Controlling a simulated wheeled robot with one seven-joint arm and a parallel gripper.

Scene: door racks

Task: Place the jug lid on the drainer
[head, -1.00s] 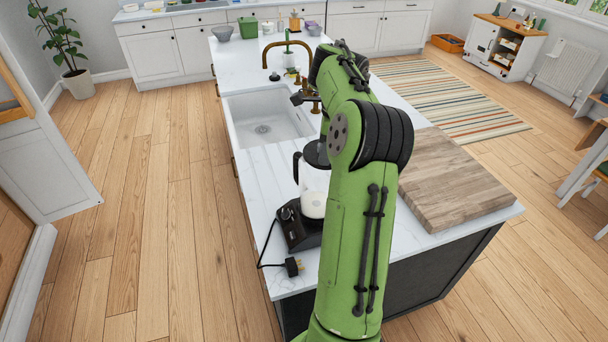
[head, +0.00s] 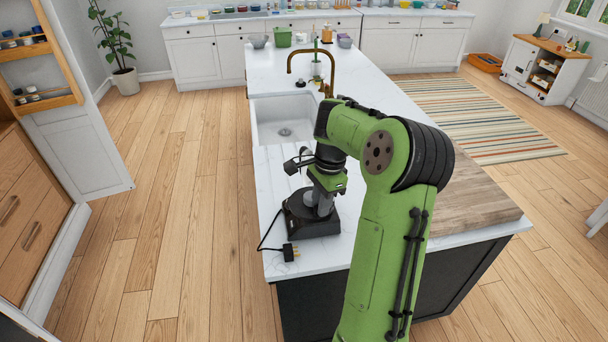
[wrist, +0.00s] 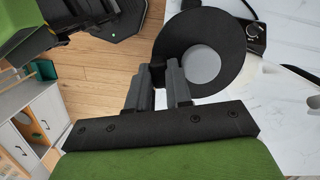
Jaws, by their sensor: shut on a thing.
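The jug lid (wrist: 163,45) is a black disc with a grey round centre in the wrist view. My gripper (wrist: 160,72) is shut on its near edge. In the head view my gripper (head: 322,197) is low over the black jug base (head: 315,228), and the arm and wrist hide much there. I cannot clearly separate the lid from the base in that view. The jug body does not show clearly; a pale rounded shape beside the lid in the wrist view may be part of it. The drainer (head: 272,172) is the pale worktop strip between the sink and the jug base.
The white sink (head: 284,130) with a brass tap (head: 303,52) lies beyond the drainer. A wooden board (head: 475,195) lies right of my arm. Open floor is at the left.

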